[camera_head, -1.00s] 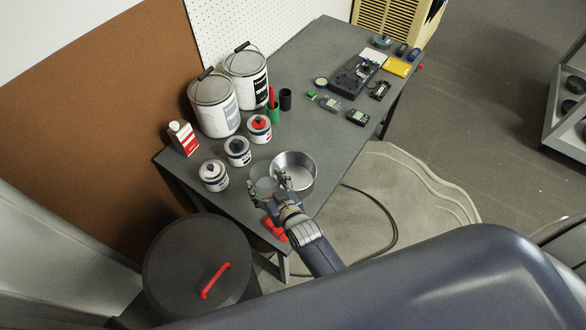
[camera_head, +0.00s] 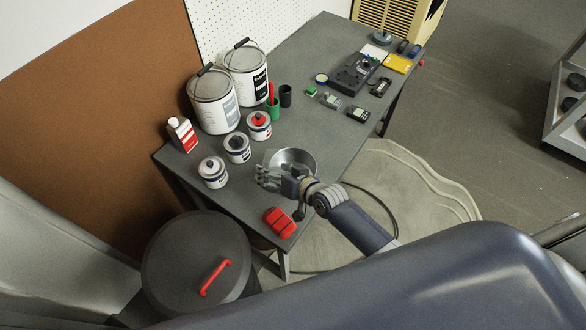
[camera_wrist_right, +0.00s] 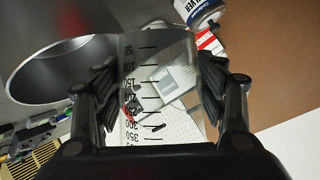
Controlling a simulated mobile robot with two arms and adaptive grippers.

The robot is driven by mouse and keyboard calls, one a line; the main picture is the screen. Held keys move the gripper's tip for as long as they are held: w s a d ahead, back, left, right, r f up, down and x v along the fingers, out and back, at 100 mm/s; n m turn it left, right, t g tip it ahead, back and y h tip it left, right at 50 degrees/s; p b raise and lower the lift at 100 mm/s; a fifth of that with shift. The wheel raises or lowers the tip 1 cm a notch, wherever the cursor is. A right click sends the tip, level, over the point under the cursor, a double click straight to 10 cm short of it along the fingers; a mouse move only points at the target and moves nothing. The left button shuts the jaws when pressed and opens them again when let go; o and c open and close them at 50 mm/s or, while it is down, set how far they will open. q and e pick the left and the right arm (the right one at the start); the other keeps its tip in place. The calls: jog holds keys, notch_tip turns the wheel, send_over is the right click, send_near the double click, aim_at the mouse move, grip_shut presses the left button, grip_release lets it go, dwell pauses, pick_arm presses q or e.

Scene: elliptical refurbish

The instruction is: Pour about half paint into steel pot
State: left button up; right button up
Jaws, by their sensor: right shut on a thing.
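The steel pot (camera_head: 296,158) stands on the grey table near its front edge, partly hidden behind my right gripper. In the right wrist view, the pot (camera_wrist_right: 55,72) is at the left, its open mouth beside the held cup. My right gripper (camera_head: 272,178) is just in front of the pot. It is shut on a clear measuring cup with black graduation marks (camera_wrist_right: 150,92), which fills the space between the fingers in the wrist view. The cup is hard to make out in the head view, and I cannot tell what it contains. My left gripper is out of view.
Small paint cans (camera_head: 237,148) stand left of the pot, with large pails (camera_head: 214,105) and a red-white bottle (camera_head: 182,133) behind. A red object (camera_head: 280,222) lies at the near table corner. A dark lidded bin (camera_head: 195,262) stands in front. Electronics (camera_head: 355,75) occupy the far end.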

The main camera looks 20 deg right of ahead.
jog(key=shift+w+d+r+m+b, duration=0.35)
jog(key=shift+d+r+m+b, duration=0.05)
jog(key=shift+d+r+b, duration=0.05)
jog(key=shift+f+m+g+y+b, duration=0.35)
jog(key=shift+y+b, duration=0.25)
jog(key=shift+b, duration=0.5)
jog(key=shift+r+b, duration=0.1)
jog(key=shift+b, duration=0.2)
jog(key=shift+r+m+g+y, duration=0.25)
jog(key=shift+r+m+y, duration=0.1)
jog(key=shift+y, duration=0.05)
jog(key=shift+r, duration=0.2)
jog(key=shift+d+f+m+g+y+b, duration=0.1)
jog(key=shift+m+g+y+b, duration=0.2)
jog(key=shift+m+y+b, duration=0.8)
jog(key=shift+n+h+b, duration=0.3)
jog(key=shift+b, duration=0.1)
jog(key=shift+w+d+f+m+g+b, duration=0.15)
jog(key=shift+m+g+b, duration=0.2)
jog(key=shift+b, duration=0.45)
jog(key=shift+d+f+m+y+b, duration=0.1)
jog(key=shift+f+m+y+b, duration=0.15)
jog(key=shift+m+y+b, duration=0.5)
